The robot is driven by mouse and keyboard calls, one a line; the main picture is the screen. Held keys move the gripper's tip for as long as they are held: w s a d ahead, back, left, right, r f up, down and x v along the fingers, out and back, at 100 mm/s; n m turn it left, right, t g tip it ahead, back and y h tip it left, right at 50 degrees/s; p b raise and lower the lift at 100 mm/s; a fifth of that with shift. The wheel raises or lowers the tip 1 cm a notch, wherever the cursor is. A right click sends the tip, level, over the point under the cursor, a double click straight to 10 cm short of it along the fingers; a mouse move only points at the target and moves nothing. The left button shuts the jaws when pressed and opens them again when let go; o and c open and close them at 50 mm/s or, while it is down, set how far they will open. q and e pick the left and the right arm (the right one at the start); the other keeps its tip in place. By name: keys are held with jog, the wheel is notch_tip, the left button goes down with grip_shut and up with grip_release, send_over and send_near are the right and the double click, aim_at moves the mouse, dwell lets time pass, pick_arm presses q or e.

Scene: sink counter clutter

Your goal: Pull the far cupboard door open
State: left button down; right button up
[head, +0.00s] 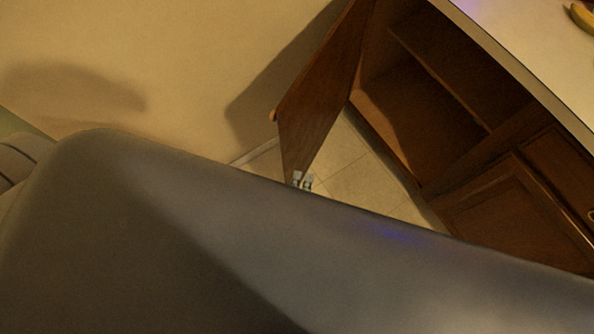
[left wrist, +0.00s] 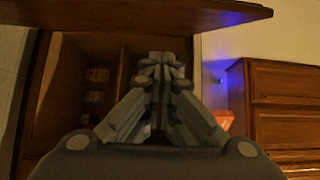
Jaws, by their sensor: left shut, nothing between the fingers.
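The far cupboard door (head: 325,85) is brown wood and stands swung wide open in the head view, with a small knob (head: 273,115) on its outer side. The open cupboard (head: 415,85) behind it shows a dark inside with a shelf. My left gripper (head: 302,182) shows only as small fingertips by the door's lower end; I cannot tell if they touch it. In the left wrist view my left gripper (left wrist: 161,60) is shut and empty, in front of an open cupboard inside. A wooden panel (left wrist: 140,12), probably the door, crosses the top there. My right gripper is out of view.
My grey arm fills the lower head view and hides much. A pale counter (head: 520,60) with a banana (head: 582,18) is at the upper right. A closed cupboard front (head: 510,215) lies below it. Pale floor tiles (head: 350,160) and a beige wall are beyond the door.

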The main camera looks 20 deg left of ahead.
pick_arm(q)
jog(key=w+a+b, duration=0.1)
jog(key=w+a, duration=0.3)
jog(key=w, duration=0.1)
jog(key=shift+w+a+b, duration=0.2)
jog(key=shift+w+b, duration=0.15)
jog(key=shift+a, duration=0.1)
jog(key=w+a+m+h, duration=0.1)
jog(key=w+a, duration=0.2)
jog(key=a, duration=0.6)
jog(key=w+a+m+h+b, duration=0.1)
jog(key=w+a+h, duration=0.1)
jog(key=a, duration=0.8)
jog(key=w+a+h+b, duration=0.1)
jog(key=w+a, duration=0.4)
jog(key=a, duration=0.4)
jog(key=shift+a+m, duration=0.15)
jog(key=shift+m, duration=0.25)
